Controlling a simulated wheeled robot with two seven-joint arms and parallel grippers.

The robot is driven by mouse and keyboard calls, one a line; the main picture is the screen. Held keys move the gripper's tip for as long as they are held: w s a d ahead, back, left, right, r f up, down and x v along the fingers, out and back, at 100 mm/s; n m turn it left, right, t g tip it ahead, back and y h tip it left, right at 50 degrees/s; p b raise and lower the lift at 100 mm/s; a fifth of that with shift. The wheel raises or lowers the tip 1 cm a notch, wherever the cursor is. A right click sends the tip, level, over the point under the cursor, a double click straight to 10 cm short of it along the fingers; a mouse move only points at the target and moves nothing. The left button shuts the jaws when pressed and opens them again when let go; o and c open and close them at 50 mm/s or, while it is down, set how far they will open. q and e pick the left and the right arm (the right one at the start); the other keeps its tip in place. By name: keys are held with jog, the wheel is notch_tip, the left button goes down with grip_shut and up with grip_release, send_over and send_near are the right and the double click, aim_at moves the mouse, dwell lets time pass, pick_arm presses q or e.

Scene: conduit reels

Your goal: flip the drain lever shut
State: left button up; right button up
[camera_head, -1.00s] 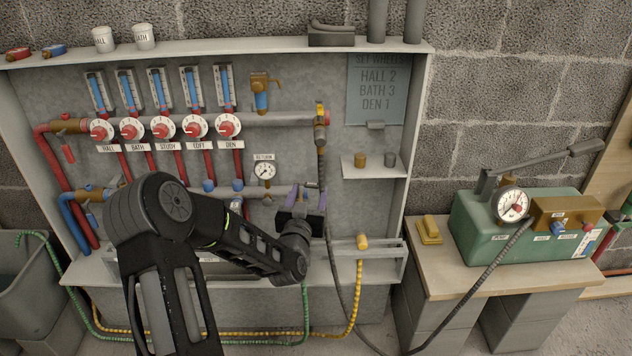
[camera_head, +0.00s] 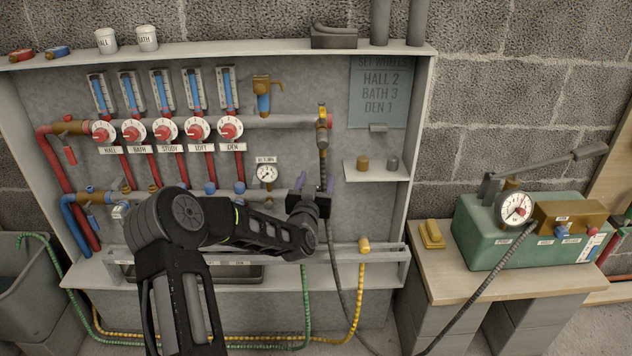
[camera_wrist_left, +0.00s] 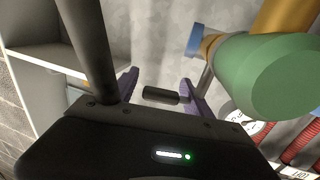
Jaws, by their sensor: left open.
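My left gripper (camera_head: 314,184) is open, in front of the panel at the right end of the lower pipe. Its purple fingertips also show in the left wrist view (camera_wrist_left: 160,92). A short dark cylinder (camera_wrist_left: 160,95) appears between them, with no clear contact. A green fitting (camera_wrist_left: 270,75) on a brass body (camera_wrist_left: 287,17) looms close at the right of that view, beside a small blue part (camera_wrist_left: 196,40) and a grey stem. I cannot tell which of these is the drain lever. In the head view my gripper and arm cover that spot. My right gripper is out of view.
A dark grey hose (camera_head: 323,160) hangs beside the gripper. The return gauge (camera_head: 266,173) is left of it, and a small shelf (camera_head: 377,173) is at its right. Green (camera_head: 306,300) and yellow (camera_head: 361,295) hoses hang below. A green pump (camera_head: 480,235) stands on the right bench.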

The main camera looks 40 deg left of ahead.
pick_arm(q)
grip_shut()
jog(key=n+g+y, duration=0.1)
jog(key=a+n+g+y+b, duration=0.1)
jog(key=y, duration=0.1)
jog(key=shift+w, duration=0.2)
dwell(0.6)
grip_release()
jog(key=shift+s+d, duration=0.1)
jog(key=p+v, duration=0.1)
jog(key=v, duration=0.6)
jog(key=shift+s+d, duration=0.2)
jog(key=shift+d, duration=0.05)
